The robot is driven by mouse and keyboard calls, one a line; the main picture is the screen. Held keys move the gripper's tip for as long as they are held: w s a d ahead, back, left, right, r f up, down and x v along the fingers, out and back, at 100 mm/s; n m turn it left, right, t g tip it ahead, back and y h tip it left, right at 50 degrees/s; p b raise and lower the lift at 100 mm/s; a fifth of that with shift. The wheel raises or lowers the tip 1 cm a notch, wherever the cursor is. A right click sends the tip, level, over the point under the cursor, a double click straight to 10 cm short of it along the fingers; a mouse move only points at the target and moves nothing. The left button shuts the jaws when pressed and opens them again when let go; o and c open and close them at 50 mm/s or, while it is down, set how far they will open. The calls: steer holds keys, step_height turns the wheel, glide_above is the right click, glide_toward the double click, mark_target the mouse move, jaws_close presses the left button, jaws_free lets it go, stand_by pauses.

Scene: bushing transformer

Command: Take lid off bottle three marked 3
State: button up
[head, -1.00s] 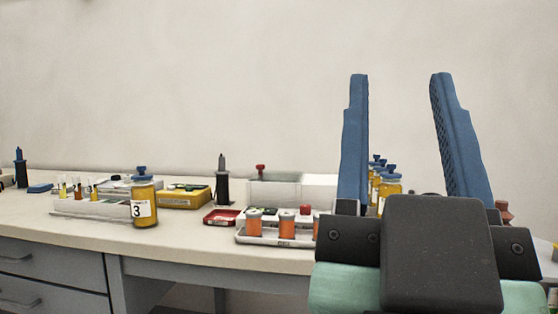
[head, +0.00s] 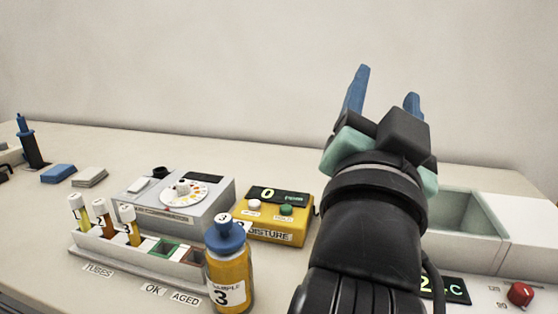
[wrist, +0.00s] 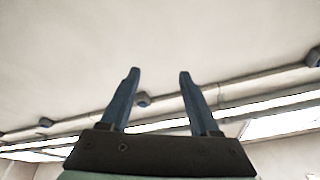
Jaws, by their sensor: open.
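Bottle three (head: 230,278) stands upright on the bench at the lower middle of the head view. It holds amber liquid and has a white label marked 3. My gripper (head: 386,90) is open and empty, raised to the right of the bottle and pointing up. In the wrist view, its two blue fingers (wrist: 158,75) stand apart with only ceiling and wall behind them.
A white tube rack (head: 130,252) with several labelled tubes stands left of the bottle. A grey dial device (head: 170,200) and a yellow moisture meter (head: 272,215) stand behind it. A grey-walled basin (head: 468,215) is at right.

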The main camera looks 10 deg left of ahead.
steer(key=w+r+m+g+p, duration=0.2)
steer(key=w+m+g+p, duration=0.4)
steer(key=p, duration=0.5)
steer(key=m+g+y+p, duration=0.3)
steer(key=m+g+p, duration=1)
steer(key=p, duration=1.4)
glide_above(223, 218)
steer(key=f+n+g, duration=0.1)
steer(key=f, duration=0.2)
steer(key=f+n+g, duration=0.1)
steer(key=f, duration=0.2)
steer(key=f+n, duration=0.1)
steer(key=f, duration=0.1)
steer(key=shift+a+f+g, duration=0.2)
steer(key=shift+f+g, duration=0.2)
steer(key=f, duration=0.1)
steer(key=f+p, duration=0.2)
steer(key=f, duration=0.1)
steer(key=shift+d+f, duration=0.1)
steer(key=shift+d, duration=0.15)
steer(key=shift+f, duration=0.55)
jaws_close()
